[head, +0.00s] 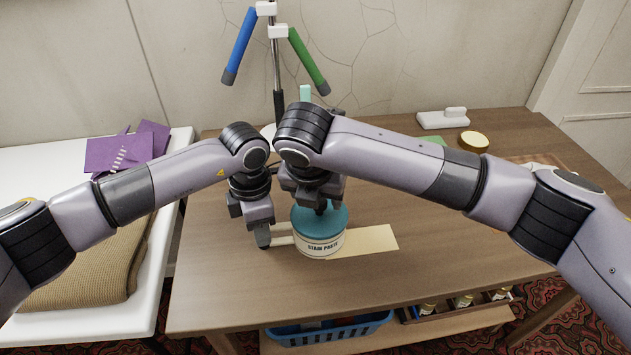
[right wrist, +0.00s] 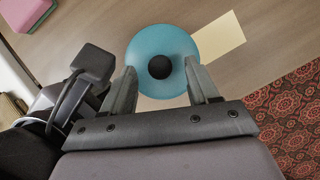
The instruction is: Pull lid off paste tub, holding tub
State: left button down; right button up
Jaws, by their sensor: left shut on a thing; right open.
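The paste tub (head: 320,247) is a white round tub labelled "STAIN PASTE", standing upright on the wooden table. Its teal lid (head: 337,222) sits on top; in the right wrist view the lid (right wrist: 150,88) shows as a blue disc with a black knob (right wrist: 160,67) at its centre. My left gripper (head: 283,240) is shut on the tub from its left side, low near the table. My right gripper (head: 321,205) points down over the lid, open; in the right wrist view its two fingers stand on either side of the knob, apart from it. It partly hides the lid in the head view.
A cream sheet (head: 370,241) lies by the tub. A stand with blue and green arms (head: 278,60) rises behind. A white block with a handle (head: 443,119) and a yellow round piece (head: 474,140) lie at the back right. A blue basket (head: 330,332) is below. The table's front right is clear.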

pick_arm(q)
jog(key=shift+s+f, duration=0.1)
jog(key=shift+f, duration=0.05)
pick_arm(e)
jog(key=shift+w+f, duration=0.25)
jog(key=shift+f, duration=0.45)
jog(key=c, duration=1.1)
jog(key=shift+o, duration=0.8)
jog(key=shift+c, duration=0.6)
jog(key=shift+r, duration=0.2)
